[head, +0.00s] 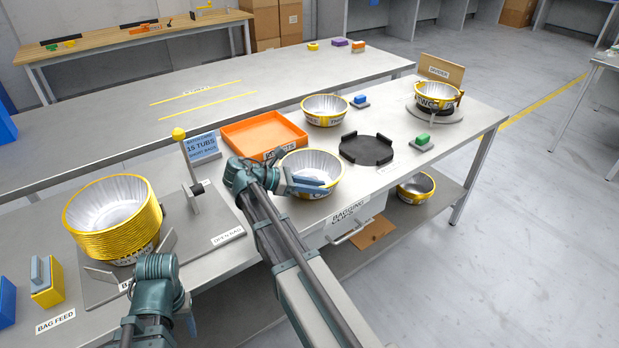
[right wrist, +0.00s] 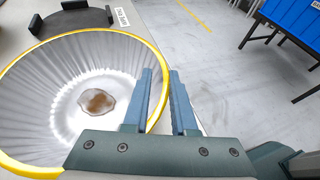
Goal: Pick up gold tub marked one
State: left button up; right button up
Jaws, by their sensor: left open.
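A silver tub with a gold rim (head: 314,163) stands at the front edge of the bench; its marking is not readable. It fills the left of the right wrist view (right wrist: 60,85), with a brown patch on its floor. My right gripper (head: 312,187) is at its near rim, one finger on the inner side and one outside. The rim runs between the fingers (right wrist: 166,100); whether they press it is unclear. My left gripper (head: 168,305) is open and empty at the lower left, before the tub stack (head: 112,215).
An orange tray (head: 262,135), a labelled tub (head: 325,109) and a black round pad (head: 367,149) lie behind or right. Another tub (head: 436,96) sits on a round stand. One tub (head: 415,187) is on the lower shelf. A lever stand (head: 190,170) rises left of my right arm.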

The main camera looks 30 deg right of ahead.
grip_shut()
jog(key=shift+r, duration=0.1)
notch_tip(320, 180, up, 10)
jog(key=p, duration=1)
